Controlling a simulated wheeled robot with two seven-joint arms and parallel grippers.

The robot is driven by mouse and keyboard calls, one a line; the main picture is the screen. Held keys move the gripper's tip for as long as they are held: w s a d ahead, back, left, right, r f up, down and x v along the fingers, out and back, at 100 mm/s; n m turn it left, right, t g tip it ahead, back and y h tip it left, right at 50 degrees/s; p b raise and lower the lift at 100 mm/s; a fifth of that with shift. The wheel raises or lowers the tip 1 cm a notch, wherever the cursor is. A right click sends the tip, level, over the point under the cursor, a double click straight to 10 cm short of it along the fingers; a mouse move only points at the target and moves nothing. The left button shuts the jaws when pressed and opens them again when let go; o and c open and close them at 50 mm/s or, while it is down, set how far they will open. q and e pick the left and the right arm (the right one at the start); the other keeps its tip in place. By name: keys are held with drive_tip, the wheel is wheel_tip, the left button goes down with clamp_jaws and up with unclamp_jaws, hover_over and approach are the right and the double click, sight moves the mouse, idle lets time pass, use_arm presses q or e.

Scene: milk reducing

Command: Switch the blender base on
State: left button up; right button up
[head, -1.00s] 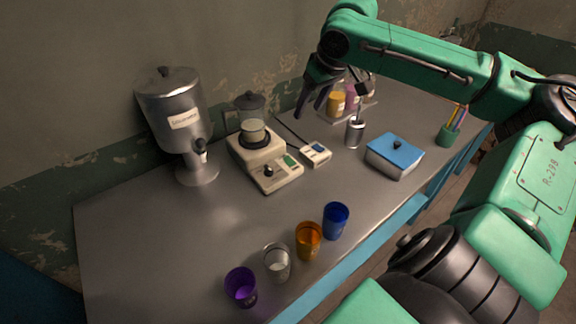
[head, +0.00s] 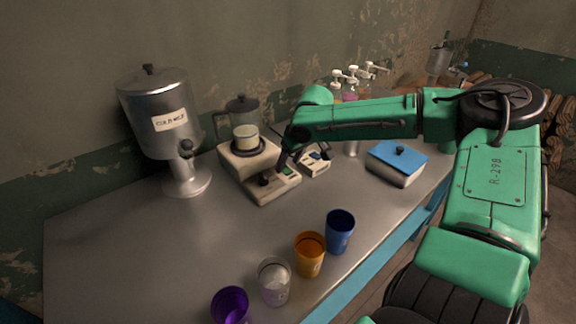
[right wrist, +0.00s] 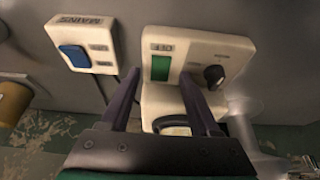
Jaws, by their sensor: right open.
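The cream blender base (head: 233,158) stands on the metal table, with a dark knob (head: 265,180) and a green switch on its front panel. In the right wrist view the green switch (right wrist: 160,68) lies beside a small label I cannot read surely, with the knob (right wrist: 214,77) to its right. My right gripper (head: 303,157) is over the panel's right end. In the right wrist view its two fingers (right wrist: 160,78) are apart and empty, with the switch showing between them. I cannot tell whether they touch the panel. My left gripper is not in view.
A cream mains box (right wrist: 82,45) with a blue switch is beside the base. A steel dispenser (head: 158,110) stands left. Several cups, including an orange one (head: 310,254), line the front edge. A blue-lidded box (head: 397,162) is at right. The left table area is clear.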

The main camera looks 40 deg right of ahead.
drive_tip(key=shift+w+f, duration=0.3)
drive_tip(key=shift+f, duration=0.35)
clamp_jaws()
drive_tip(key=shift+r+p, duration=0.25)
drive_tip(key=shift+p, duration=0.35)
drive_tip(key=shift+w+r+g+p, duration=0.15)
drive_tip(key=shift+w+g+p, duration=0.05)
drive_tip(key=shift+g+p, duration=0.7)
drive_tip(key=shift+w+g+p, duration=0.15)
drive_tip(key=shift+g+p, duration=0.15)
drive_tip(key=shift+w+f+g, duration=0.15)
drive_tip(key=shift+f+g, duration=0.1)
drive_tip(key=shift+g, duration=0.35)
unclamp_jaws()
